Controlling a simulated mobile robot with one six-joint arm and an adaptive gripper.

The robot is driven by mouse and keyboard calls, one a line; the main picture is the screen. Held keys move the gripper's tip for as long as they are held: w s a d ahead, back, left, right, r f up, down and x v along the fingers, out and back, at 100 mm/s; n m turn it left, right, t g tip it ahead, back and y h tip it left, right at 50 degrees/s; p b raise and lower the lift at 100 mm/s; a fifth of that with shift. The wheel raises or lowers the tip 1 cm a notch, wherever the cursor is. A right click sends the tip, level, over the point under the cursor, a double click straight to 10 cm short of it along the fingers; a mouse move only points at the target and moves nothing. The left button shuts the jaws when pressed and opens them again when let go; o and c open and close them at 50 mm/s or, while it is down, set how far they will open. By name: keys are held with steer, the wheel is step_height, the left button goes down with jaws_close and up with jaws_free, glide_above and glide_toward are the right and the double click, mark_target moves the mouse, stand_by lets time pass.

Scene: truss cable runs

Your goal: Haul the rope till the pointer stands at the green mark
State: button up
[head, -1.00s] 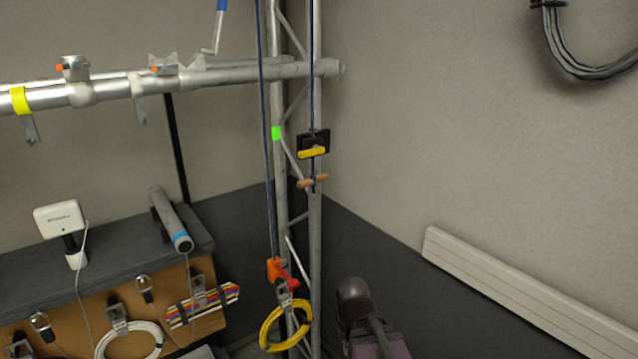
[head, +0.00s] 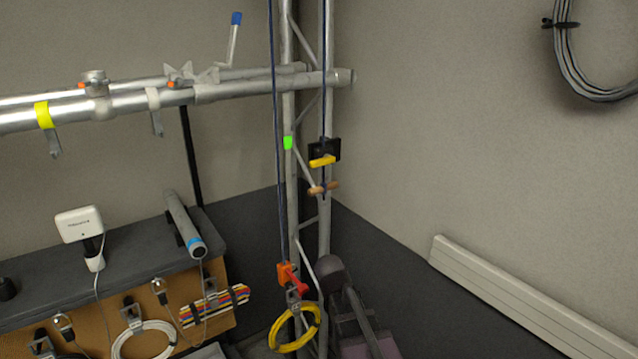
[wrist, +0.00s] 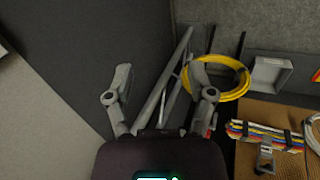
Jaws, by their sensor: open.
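A dark blue rope (head: 275,120) runs down the truss mast in the head view to an orange block with a red pointer-like part (head: 291,277), well below the green mark (head: 288,143) on the mast. A second rope run (head: 324,80) on the right passes a black block with a yellow lever (head: 322,161). A wooden crossbar handle (head: 323,188) hangs just under it. My gripper (wrist: 158,70) is open in the wrist view, with nothing between its fingers. My arm is low, right of the mast, in the head view; its fingertips cannot be made out there.
Yellow coiled cable (head: 296,328) hangs below the red part. A horizontal truss (head: 210,92) crosses at left. A bench (head: 130,262) with a white device and cables stands left. A wall trunking (head: 520,300) runs at right.

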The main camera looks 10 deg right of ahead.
steer(key=w+a+r+n+t+h+p, duration=0.35)
steer(key=w+r+n+p, duration=0.2)
steer(key=w+r, duration=0.65)
steer(key=n+t+h+p, duration=0.3)
steer(key=n+t+p, duration=0.2)
steer(key=n, duration=0.3)
glide_toward(318, 190)
steer(key=shift+s+a+f+m, duration=0.1)
steer(key=shift+s+a+m, duration=0.05)
steer(key=shift+a, duration=0.45)
steer(key=shift+s+a+m, duration=0.1)
steer(key=shift+s+a, duration=0.05)
steer(key=shift+a, duration=0.5)
steer(key=shift+d, duration=0.1)
steer(key=shift+b+x, duration=1.95)
steer(key=shift+x, duration=4.9)
jaws_close()
